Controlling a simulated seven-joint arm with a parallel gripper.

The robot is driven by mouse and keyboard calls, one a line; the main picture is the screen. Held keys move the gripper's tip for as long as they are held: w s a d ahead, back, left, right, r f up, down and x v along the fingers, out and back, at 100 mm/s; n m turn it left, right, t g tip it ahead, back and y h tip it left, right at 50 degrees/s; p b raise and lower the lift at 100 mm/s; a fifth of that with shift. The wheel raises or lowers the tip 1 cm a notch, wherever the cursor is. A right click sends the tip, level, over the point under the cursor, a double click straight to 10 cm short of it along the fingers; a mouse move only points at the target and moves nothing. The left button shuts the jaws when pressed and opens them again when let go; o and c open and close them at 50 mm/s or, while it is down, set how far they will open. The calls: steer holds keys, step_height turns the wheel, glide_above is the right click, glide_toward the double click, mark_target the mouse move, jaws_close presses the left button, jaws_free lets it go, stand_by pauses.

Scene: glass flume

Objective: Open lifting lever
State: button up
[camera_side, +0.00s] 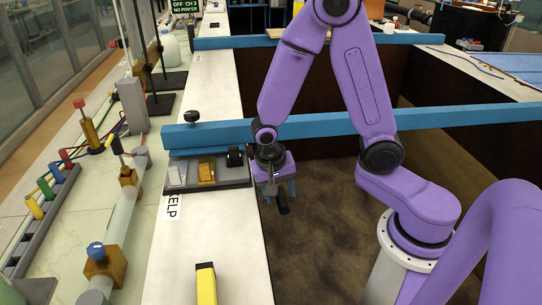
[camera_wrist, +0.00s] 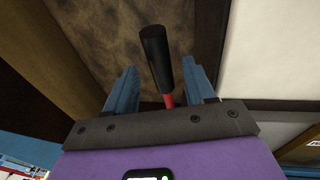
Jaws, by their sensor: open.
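A lever with a black cylindrical handle (camera_wrist: 156,55) and a red shaft (camera_wrist: 168,100) shows in the wrist view, between the two blue fingers of my gripper (camera_wrist: 160,82). The fingers are spread, with a visible gap on both sides of the handle. In the side view my gripper (camera_side: 279,192) points down just right of the pale ledge, over the dark brown pit. The black handle (camera_side: 282,203) shows there at the fingertips, tilted. The lever's base is hidden behind my gripper.
A blue beam (camera_side: 330,123) crosses behind my gripper. A dark plate (camera_side: 205,181) with a brass block (camera_side: 206,172) lies on the ledge to the left, near a KELP label (camera_side: 172,206). A yellow block (camera_side: 206,284) stands nearer the camera. Pipes and valves (camera_side: 124,205) line the left bench.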

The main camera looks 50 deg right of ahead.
steer(key=v, duration=1.3)
steer(key=shift+r, duration=0.25)
